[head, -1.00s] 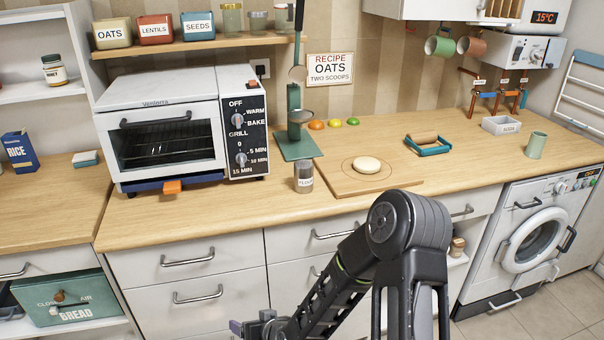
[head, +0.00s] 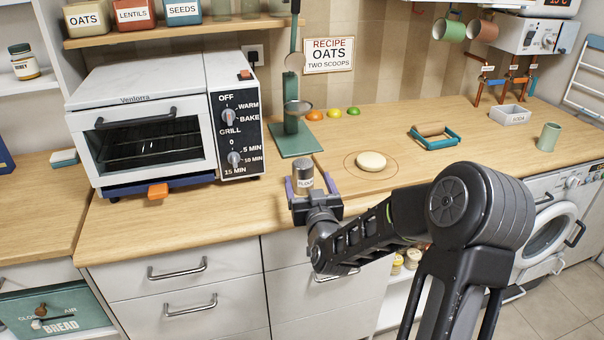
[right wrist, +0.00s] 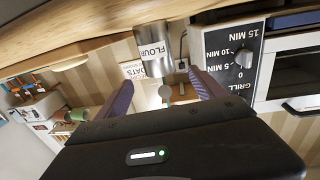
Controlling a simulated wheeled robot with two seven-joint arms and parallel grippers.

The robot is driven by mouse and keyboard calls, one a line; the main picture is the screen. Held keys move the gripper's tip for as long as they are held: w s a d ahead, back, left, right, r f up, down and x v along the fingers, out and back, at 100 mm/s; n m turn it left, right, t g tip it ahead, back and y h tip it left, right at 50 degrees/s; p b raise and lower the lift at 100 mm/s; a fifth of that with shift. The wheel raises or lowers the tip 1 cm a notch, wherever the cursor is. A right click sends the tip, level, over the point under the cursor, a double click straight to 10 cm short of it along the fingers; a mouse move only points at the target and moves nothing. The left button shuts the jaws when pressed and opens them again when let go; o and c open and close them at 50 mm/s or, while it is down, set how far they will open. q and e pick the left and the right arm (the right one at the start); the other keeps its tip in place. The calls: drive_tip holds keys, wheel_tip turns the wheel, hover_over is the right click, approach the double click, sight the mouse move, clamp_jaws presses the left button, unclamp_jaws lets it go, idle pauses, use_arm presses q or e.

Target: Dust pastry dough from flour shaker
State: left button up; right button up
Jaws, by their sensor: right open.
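The flour shaker (head: 304,177), a small cylinder with a metal top and a flour label, stands upright at the front of the counter. My right gripper (head: 303,188) is open, with its purple fingers on either side of the shaker. In the right wrist view the shaker (right wrist: 152,50) shows upside down ahead of and between the open fingertips (right wrist: 160,80); I cannot tell if either finger touches it. The pale round pastry dough (head: 371,161) lies on the wooden board (head: 345,180), right of the shaker. My left gripper is not in view.
A toaster oven (head: 150,130) stands to the left. A green scale-like stand (head: 295,142) is behind the shaker. A blue-framed roller (head: 433,135), a soda tray (head: 509,115) and a green cup (head: 548,137) are to the right. Counter between board and roller is clear.

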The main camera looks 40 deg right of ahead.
sight(305, 173)
drive_tip(key=shift+p+x, duration=0.3)
drive_tip(key=shift+x, duration=1.05)
drive_tip(key=shift+w+d, duration=0.15)
drive_tip(key=shift+w, duration=0.15)
drive_tip(key=p+x, duration=0.1)
drive_tip(key=x, duration=0.2)
drive_tip(key=shift+w+d+p, duration=0.1)
drive_tip(key=shift+w+p, duration=0.1)
drive_tip(key=shift+p, duration=0.15)
drive_tip(key=shift+w+d, duration=0.25)
drive_tip(key=shift+w, duration=0.2)
drive_tip(key=shift+f, duration=0.1)
drive_tip(key=shift+c, duration=0.2)
